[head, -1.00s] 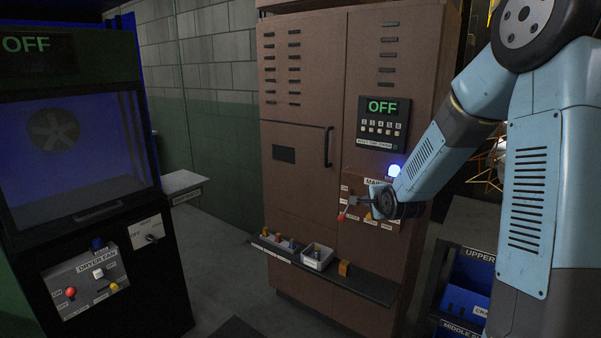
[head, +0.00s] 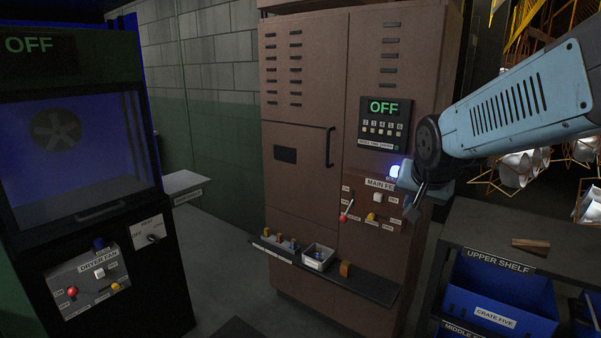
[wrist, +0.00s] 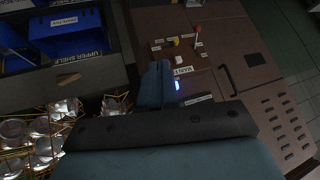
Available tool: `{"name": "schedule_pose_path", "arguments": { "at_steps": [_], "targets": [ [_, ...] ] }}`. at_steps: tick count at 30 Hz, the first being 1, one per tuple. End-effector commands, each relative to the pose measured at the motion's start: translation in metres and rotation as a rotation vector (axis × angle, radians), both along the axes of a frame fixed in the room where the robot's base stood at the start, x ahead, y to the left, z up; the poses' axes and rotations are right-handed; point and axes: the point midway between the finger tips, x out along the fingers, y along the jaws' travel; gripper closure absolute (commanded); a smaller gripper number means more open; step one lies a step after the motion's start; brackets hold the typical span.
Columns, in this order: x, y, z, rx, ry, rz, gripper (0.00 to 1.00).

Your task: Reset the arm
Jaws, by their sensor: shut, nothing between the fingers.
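My arm, blue-grey, reaches in from the right of the head view. My gripper (head: 418,198) is shut and empty, in front of the right edge of the brown cabinet (head: 300,195). It hangs just right of the main feed panel (head: 372,205), which has a red-tipped lever (head: 347,212), a white button and a yellow knob. The gripper (wrist: 155,82) also shows in the wrist view, apart from the panel. A blue-white light (head: 396,171) glows by the wrist.
A ledge (head: 360,284) with a white bin (head: 318,258) and small blocks runs below the panel. A dark shelf unit (head: 490,225) with blue crates (head: 500,300) stands right, with wire-framed lamps behind. The dryer fan cabinet (head: 85,235) stands left. Open floor lies between the cabinets.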

Motion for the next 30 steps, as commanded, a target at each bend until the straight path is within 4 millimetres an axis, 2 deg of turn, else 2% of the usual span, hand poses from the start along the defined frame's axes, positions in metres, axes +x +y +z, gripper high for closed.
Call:
{"name": "schedule_pose_path", "arguments": {
  "at_steps": [3,9,15,19,30],
  "targets": [
    [-0.038,-0.001,0.010,-0.053,0.047,0.076,1.00],
    [-0.100,-0.002,0.017,-0.117,0.133,0.217,1.00],
    [-0.139,-0.004,0.017,-0.146,0.186,0.320,1.00],
    [-0.148,-0.004,0.017,-0.152,0.198,0.346,1.00],
    [-0.148,-0.004,0.017,-0.154,0.200,0.349,1.00]
  ]
}}
